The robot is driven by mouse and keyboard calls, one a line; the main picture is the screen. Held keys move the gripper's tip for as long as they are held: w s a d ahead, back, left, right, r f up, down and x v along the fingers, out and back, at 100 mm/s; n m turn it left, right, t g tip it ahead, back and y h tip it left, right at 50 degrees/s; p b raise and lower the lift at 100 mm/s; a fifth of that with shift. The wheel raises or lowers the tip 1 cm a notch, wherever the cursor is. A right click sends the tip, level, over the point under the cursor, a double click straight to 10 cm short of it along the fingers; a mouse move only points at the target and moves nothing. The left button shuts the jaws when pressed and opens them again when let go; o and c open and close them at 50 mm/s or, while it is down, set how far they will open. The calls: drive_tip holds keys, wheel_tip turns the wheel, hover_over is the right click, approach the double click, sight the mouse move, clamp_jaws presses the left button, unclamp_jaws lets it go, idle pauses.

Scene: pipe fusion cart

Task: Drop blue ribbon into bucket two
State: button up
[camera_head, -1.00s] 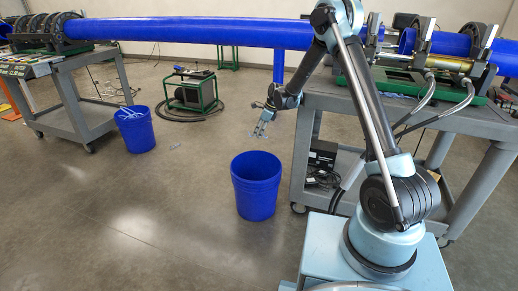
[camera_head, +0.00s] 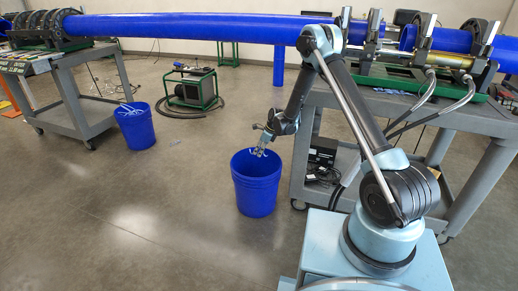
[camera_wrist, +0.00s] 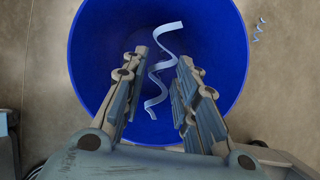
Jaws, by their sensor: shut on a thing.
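A curled light blue ribbon (camera_wrist: 160,66) lies between the fingers of my gripper (camera_wrist: 160,62) in the wrist view. My gripper is shut on it. In the head view my gripper (camera_head: 260,153) is low over the near blue bucket (camera_head: 256,192), its fingertips at about the rim. The wrist view looks straight down into this bucket (camera_wrist: 88,60), and the ribbon shows against its inside. No number shows on the buckets.
A second blue bucket (camera_head: 136,131) with pale ribbons stands left near a grey cart (camera_head: 75,108). A loose ribbon (camera_wrist: 258,30) lies on the floor beside the near bucket. A grey cart (camera_head: 448,112) with cables stands to the right. A long blue pipe (camera_head: 190,27) spans above.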

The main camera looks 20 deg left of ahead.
sight(264, 152)
drive_tip(key=shift+f, duration=0.55)
drive_tip(key=o, duration=0.7)
drive_tip(key=shift+o, duration=0.2)
drive_tip(key=shift+r, duration=0.1)
drive_tip(key=shift+v, duration=3.6)
drive_tip(key=shift+s, duration=0.1)
